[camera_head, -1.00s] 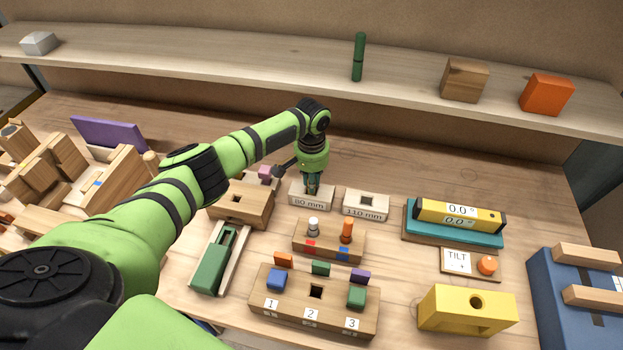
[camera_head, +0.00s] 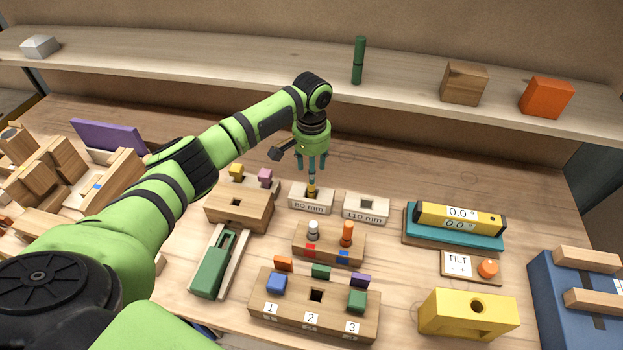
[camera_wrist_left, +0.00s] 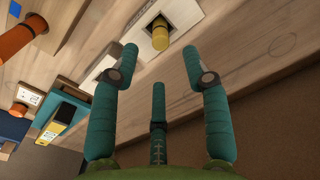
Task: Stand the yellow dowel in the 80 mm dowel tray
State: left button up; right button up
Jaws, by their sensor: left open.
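The yellow dowel (camera_head: 311,189) stands upright in the hole of the 80 mm dowel tray (camera_head: 298,203), a small pale block with a printed label. In the left wrist view the dowel (camera_wrist_left: 160,36) sits in the square hole of the tray (camera_wrist_left: 182,17). My left gripper (camera_head: 312,168) is above the dowel, open and empty, with its teal fingers apart from it. The same open fingers (camera_wrist_left: 160,62) fill the lower middle of the left wrist view. My right gripper is not in view.
The 110 mm tray (camera_head: 380,214) stands just right, with an empty hole. A block with a white and an orange peg (camera_head: 346,232) is in front. A wooden block (camera_head: 222,210) stands left, with yellow and pink pieces behind it. A long shelf (camera_head: 230,62) runs along the back.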

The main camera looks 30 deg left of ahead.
pick_arm(q)
notch_tip(320, 180, up, 5)
jog(key=shift+s+f, duration=0.1)
dwell(0.7)
